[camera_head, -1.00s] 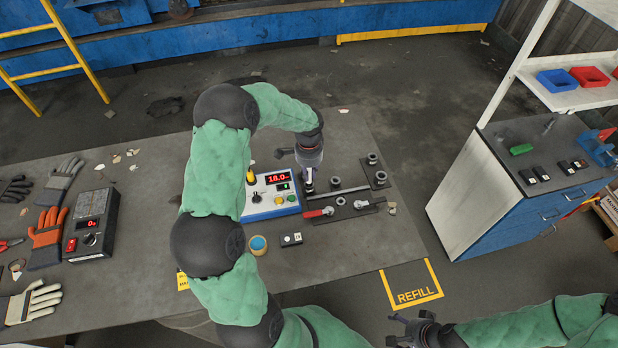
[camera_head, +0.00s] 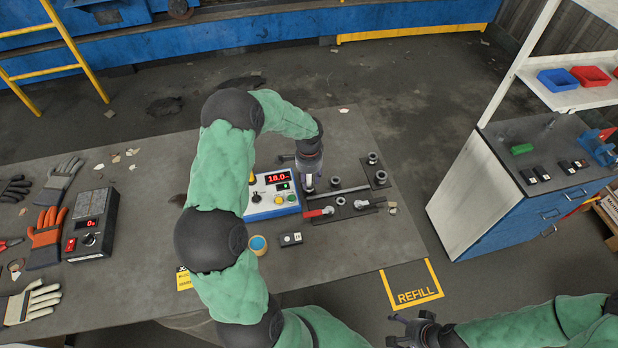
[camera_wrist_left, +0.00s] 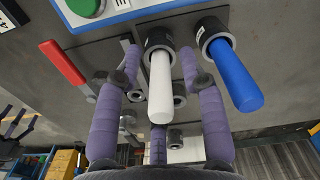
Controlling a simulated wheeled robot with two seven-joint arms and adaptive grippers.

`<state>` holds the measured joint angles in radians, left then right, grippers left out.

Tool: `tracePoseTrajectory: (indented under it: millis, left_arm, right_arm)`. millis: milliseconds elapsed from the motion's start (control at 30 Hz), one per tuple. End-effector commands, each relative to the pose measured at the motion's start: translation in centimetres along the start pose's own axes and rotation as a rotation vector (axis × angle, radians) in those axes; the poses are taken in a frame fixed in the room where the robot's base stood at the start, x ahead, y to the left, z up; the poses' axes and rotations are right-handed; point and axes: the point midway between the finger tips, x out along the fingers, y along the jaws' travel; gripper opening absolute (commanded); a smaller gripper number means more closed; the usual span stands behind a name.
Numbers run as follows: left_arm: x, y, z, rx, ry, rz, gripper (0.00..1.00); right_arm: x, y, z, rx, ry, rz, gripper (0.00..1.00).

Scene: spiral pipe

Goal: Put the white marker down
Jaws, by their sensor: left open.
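The white marker (camera_wrist_left: 161,88) stands in a dark round socket (camera_wrist_left: 159,40) in the left wrist view. A blue marker (camera_wrist_left: 234,75) stands in a similar socket to its right. My left gripper (camera_wrist_left: 160,66) is open, with one purple-padded finger on each side of the white marker and visible gaps between. In the head view my left gripper (camera_head: 309,180) points down at the fixture plate, beside the control box, and mostly hides the markers. My right gripper (camera_head: 398,330) is at the bottom of the head view, its fingers apart and empty.
The control box (camera_head: 271,196) with a red display stands just left of the gripper. A red-handled valve (camera_head: 319,212) and upright fittings (camera_head: 380,177) are close by. The table's right front is clear.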

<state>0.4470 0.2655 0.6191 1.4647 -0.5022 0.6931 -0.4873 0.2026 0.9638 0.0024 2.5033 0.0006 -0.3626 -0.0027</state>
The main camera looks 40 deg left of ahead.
Motion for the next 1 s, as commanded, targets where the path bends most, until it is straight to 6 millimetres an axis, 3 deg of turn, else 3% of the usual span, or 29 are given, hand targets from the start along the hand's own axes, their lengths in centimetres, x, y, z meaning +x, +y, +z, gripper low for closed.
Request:
tracePoseTrajectory:
  millis: [267,700,1000]
  left_arm:
    - [-1.9,-0.1,-0.1,0.0,0.002,-0.003,0.4]
    - [-10.2,0.0,0.0,0.0,0.002,-0.002,0.4]
    - [-12.3,0.0,0.0,0.001,0.001,0.0,0.4]
  right_arm:
    - [-0.3,-0.1,0.0,0.0,0.0,0.0,0.79]
    - [-0.8,-0.3,0.0,0.0,0.0,0.0,0.79]
    - [-0.9,-0.3,0.0,0.0,0.0,0.0,0.79]
